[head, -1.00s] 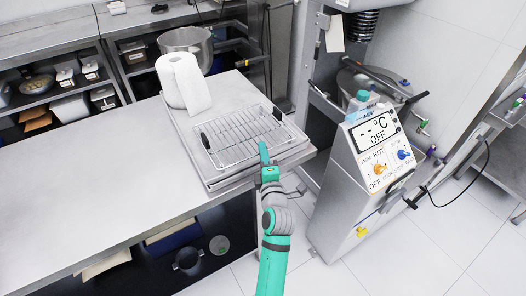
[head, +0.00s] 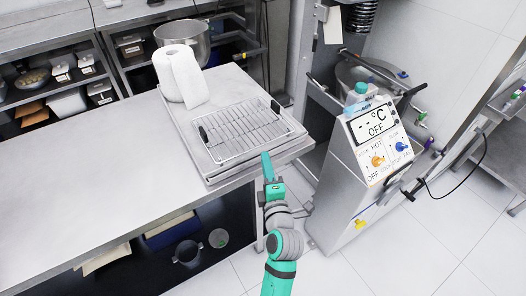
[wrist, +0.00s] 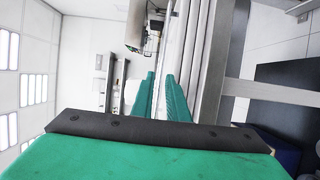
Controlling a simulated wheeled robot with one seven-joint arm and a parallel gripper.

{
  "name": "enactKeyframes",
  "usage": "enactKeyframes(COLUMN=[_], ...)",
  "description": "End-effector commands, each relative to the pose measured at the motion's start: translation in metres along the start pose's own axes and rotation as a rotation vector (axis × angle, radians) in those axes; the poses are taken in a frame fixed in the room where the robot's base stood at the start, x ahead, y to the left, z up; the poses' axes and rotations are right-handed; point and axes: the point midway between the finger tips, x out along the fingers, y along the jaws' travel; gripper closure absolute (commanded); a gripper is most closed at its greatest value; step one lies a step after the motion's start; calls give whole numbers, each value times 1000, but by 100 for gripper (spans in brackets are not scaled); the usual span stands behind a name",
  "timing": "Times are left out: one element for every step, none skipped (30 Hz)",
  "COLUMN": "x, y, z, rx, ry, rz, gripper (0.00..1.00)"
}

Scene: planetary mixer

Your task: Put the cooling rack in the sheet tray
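The cooling rack (head: 240,128) is a wire grid with a black handle on each of two opposite sides. It lies on a flat grey metal tray (head: 186,122), apparently the sheet tray, at the right end of the steel table. I cannot tell whether the rack sits fully flat inside the tray's rim. My gripper (head: 266,156) is at the tray's front edge, near the rack's front right side, and holds nothing that I can see. In the wrist view, its green fingers (wrist: 160,82) stand slightly apart, with pale metal edges behind them.
A paper towel roll (head: 172,75) stands at the tray's back left. A steel mixing bowl (head: 190,38) is behind it. The table's left part (head: 85,165) is clear.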

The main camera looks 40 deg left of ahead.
Motion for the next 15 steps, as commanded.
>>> enactKeyframes(x=[-9,-13,-19,-22,-25,-29,-31,-33,-35,-36,-36,-37,-37,-37,-37], y=[-1,0,0,-1,0,0,0,0,0,0,0,0,0,0,0], z=[0,0,0,0,0,0,0,0,0,0,0,0,0,0,0], rx=[1,1,1,1,1,1,0,0,0,0,0,0,0,0,0], ry=[0,0,0,0,0,0,0,0,0,0,1,1,1,1,1], rz=[-2,-1,-1,-1,0,0,0,0,0,0,0,0,1,1,1], gripper=[86,86,86,86,86,86,86,86,86,86,86,86,86,86,86])
